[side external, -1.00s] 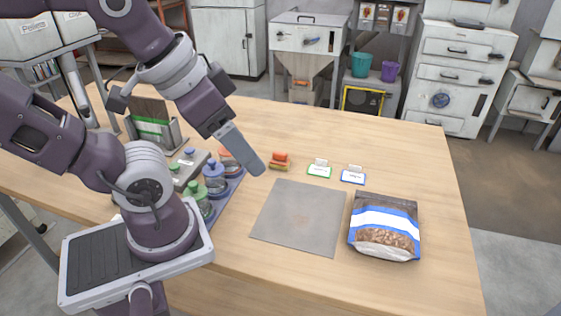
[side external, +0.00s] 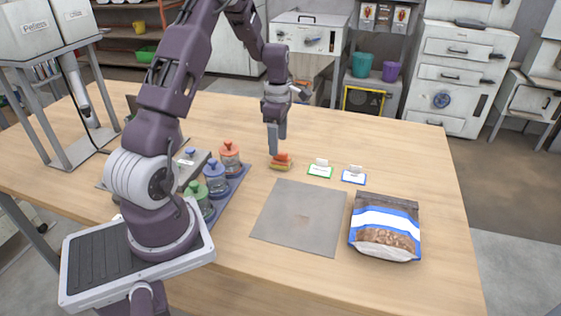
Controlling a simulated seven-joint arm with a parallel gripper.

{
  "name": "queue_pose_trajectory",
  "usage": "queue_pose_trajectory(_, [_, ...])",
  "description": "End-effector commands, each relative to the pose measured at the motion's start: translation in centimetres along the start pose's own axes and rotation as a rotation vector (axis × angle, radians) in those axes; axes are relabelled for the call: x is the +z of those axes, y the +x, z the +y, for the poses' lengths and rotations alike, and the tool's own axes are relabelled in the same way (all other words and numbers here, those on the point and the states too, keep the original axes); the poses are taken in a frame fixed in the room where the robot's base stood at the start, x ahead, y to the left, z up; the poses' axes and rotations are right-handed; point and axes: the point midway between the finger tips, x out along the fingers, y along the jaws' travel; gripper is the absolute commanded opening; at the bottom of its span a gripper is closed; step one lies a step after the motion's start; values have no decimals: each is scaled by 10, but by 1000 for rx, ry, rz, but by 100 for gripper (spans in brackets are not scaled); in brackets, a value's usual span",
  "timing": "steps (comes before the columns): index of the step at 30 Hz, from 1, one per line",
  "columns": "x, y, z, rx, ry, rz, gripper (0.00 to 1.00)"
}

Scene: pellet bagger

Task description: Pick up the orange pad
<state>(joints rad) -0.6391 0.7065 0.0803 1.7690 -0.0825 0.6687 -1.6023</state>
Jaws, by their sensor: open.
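The orange pad (side external: 282,158) lies on the table behind the grey mat, on top of a yellowish-brown base. My gripper (side external: 277,140) points down just above and slightly left of the pad, its fingers apart and empty. The left fingertip comes close to the pad's left side in the picture; I cannot tell whether it touches.
A grey mat (side external: 298,218) and a pellet bag (side external: 385,228) lie in front. Several lidded jars sit on a tray (side external: 226,192) at left. The table's back right is clear.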

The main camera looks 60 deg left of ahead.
Motion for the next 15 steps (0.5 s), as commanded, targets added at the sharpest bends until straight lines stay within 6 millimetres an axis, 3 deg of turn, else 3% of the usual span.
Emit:
queue_pose_trajectory(9, [7, 54, -2, -4, 5, -1, 65])
queue_pose_trajectory(15, [8, 60, -2, -1, 6, -1, 65])
